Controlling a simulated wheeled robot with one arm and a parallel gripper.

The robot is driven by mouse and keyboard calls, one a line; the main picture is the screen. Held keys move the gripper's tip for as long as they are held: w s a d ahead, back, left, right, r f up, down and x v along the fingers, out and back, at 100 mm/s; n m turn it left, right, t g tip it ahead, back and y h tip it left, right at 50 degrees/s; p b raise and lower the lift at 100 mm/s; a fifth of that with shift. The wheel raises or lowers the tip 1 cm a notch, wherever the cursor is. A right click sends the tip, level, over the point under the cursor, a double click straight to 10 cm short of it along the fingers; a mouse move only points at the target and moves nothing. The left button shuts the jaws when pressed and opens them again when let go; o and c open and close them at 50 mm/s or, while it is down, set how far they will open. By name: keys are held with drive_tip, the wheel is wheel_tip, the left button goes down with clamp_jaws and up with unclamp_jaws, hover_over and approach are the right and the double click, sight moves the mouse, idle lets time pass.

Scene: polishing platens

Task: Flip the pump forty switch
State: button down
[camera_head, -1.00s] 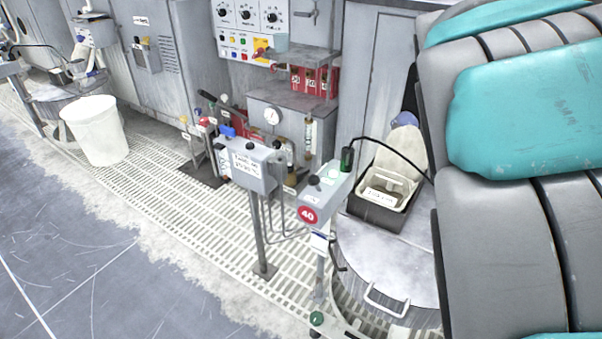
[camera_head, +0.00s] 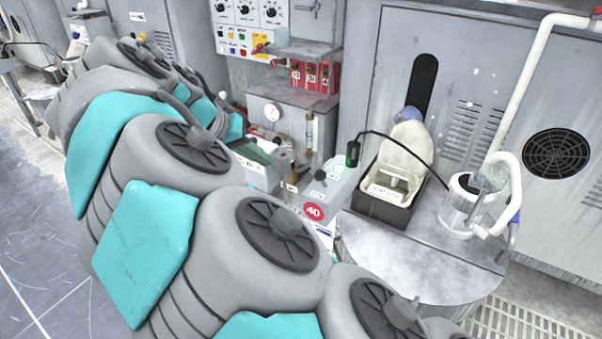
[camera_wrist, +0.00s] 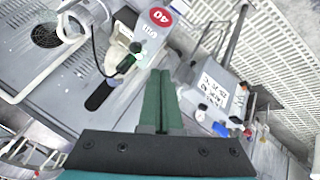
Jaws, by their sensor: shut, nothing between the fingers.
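The grey pump box with a round red "40" label (camera_head: 313,211) stands beyond my arm, left of the round platen table. A small dark knob (camera_head: 320,175) shows on its top face; I cannot tell its switch position. In the wrist view the "40" label (camera_wrist: 161,16) is at the top, with the light box face (camera_wrist: 150,38) just below it. My gripper (camera_wrist: 161,72) has its two green fingers together and empty, pointing toward the box area and apparently apart from it.
A black tray (camera_head: 382,205) and a metal pot (camera_head: 465,205) sit on the platen table (camera_head: 430,265). Another grey box with a printed label (camera_wrist: 212,97) is right of my fingers.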

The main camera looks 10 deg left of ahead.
sight(322, 179)
drive_tip(key=shift+s+a+f, duration=0.1)
drive_tip(key=shift+s+a, duration=0.1)
drive_tip(key=shift+a, duration=0.15)
drive_tip(key=w+d+f+p, duration=0.1)
drive_tip(key=w+d+f, duration=0.5)
drive_tip(key=d+f, duration=0.1)
drive_tip(key=shift+w+d, duration=0.2)
drive_tip(key=shift+d, duration=0.15)
idle(0.4)
